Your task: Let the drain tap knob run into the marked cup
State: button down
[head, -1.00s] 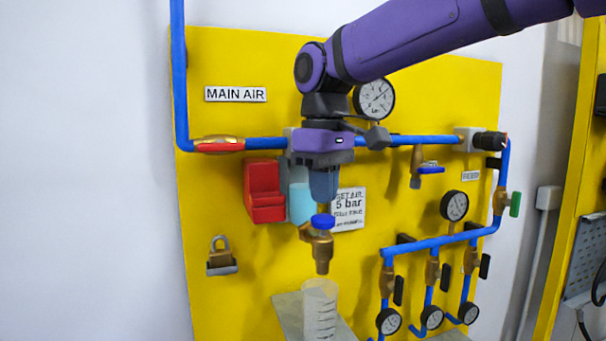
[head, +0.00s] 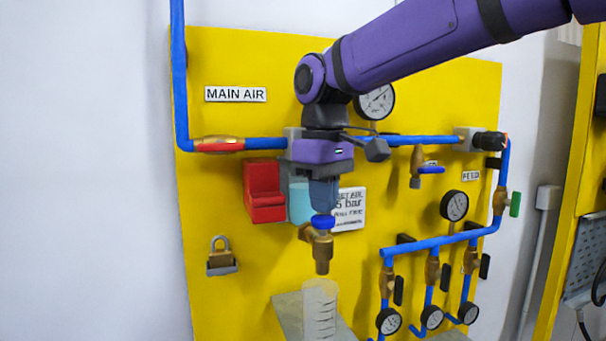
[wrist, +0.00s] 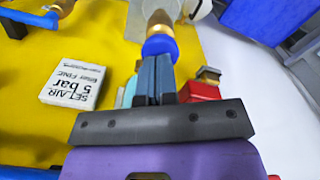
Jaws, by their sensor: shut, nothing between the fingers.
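The drain tap has a blue knob (head: 322,222) on top of a brass body (head: 320,248) with its spout pointing down. My gripper (head: 323,209) is shut and points down, its fingertips right above the blue knob; whether they touch it I cannot tell. In the wrist view the shut fingers (wrist: 153,78) end at the blue knob (wrist: 160,46). A clear cup with marks (head: 320,310) stands upright on a grey shelf (head: 288,311) under the spout. No liquid can be made out in it.
Blue pipes (head: 440,240), valves and gauges fill the right side. The panel's lower left is clear.

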jog(key=shift+f, duration=1)
dwell(7.0)
